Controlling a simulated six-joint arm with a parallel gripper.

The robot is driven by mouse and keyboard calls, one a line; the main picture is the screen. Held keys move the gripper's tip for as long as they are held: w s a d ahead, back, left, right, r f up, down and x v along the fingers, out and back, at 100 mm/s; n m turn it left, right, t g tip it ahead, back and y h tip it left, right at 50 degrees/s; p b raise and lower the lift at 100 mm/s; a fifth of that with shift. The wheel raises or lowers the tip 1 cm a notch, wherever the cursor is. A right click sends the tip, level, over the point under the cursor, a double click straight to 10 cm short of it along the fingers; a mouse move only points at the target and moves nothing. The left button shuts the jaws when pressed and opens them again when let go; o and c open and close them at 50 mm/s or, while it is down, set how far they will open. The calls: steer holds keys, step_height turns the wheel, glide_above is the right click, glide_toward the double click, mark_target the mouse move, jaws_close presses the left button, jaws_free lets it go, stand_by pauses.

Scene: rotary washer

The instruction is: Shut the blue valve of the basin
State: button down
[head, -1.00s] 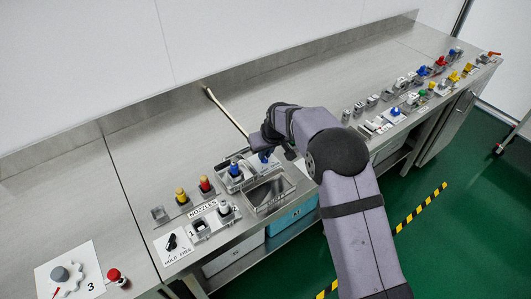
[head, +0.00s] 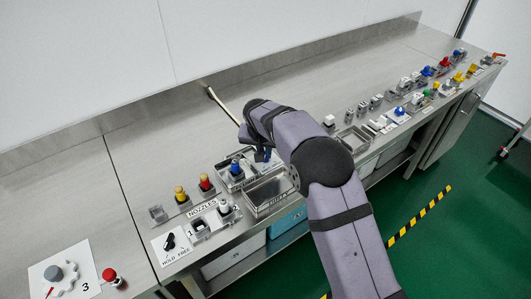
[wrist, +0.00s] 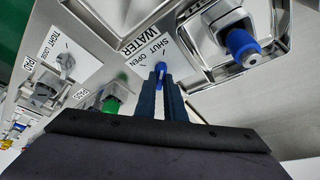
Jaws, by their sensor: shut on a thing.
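A blue-topped nozzle (head: 235,166) sits in a holder just left of my gripper; it shows close by in the wrist view (wrist: 241,45). Red (head: 204,182) and yellow (head: 180,194) nozzles stand further left. A green part (wrist: 112,104) and a TIGHT/LOOSE knob (wrist: 66,62) lie left in the wrist view.

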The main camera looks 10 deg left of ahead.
steer(key=shift+s+f, duration=0.15)
steer(key=shift+f, duration=0.05)
steer(key=c, duration=1.8)
jaws_free()
steer(key=shift+c, duration=0.2)
steer(key=shift+r, duration=0.25)
steer(key=b+v, duration=0.2)
steer(key=v, duration=0.5)
steer(key=shift+d, duration=0.1)
